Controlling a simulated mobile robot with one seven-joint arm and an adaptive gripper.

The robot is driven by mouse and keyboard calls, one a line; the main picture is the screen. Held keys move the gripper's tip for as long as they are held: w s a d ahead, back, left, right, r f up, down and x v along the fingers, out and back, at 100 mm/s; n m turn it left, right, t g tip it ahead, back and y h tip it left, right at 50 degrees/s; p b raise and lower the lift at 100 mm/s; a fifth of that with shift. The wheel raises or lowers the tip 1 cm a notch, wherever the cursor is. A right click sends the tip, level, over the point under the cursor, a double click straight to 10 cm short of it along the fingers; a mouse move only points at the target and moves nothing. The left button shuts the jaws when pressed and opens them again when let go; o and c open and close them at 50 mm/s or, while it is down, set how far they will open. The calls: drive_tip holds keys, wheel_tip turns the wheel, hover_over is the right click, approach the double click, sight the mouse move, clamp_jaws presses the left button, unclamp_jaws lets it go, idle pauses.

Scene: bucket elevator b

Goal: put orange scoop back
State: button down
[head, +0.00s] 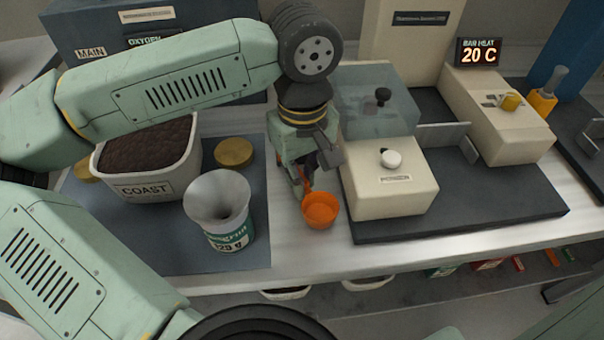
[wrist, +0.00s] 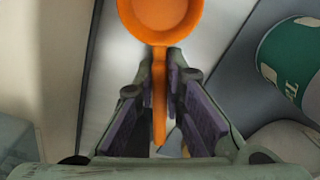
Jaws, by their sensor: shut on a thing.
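The orange scoop (head: 320,210) has a round bowl and a thin handle. My gripper (head: 304,186) is shut on its handle. In the head view the scoop is in front of the gripper, over the strip of pale counter (head: 290,235) between the dark blue mat and the beige machine. I cannot tell whether the bowl touches the counter. In the wrist view the scoop's bowl (wrist: 160,18) is cut off at the top edge, and the handle runs down between the purple-lined fingers of my gripper (wrist: 160,85). The bowl looks empty.
A white tub marked COAST (head: 150,188), filled with dark brown material, stands at left on the mat (head: 130,235). A flared grey funnel (head: 217,195) sits on a green-and-white can (head: 232,236) close left of the scoop. A beige machine (head: 390,185) is close at right.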

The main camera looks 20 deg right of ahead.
drive_tip(key=c, duration=1.7)
unclamp_jaws()
drive_tip(key=shift+f, duration=0.1)
drive_tip(key=shift+r, duration=0.5)
wheel_tip(320, 180, up, 12)
drive_tip(key=shift+f+b, duration=0.25)
drive_tip(key=shift+b, duration=0.2)
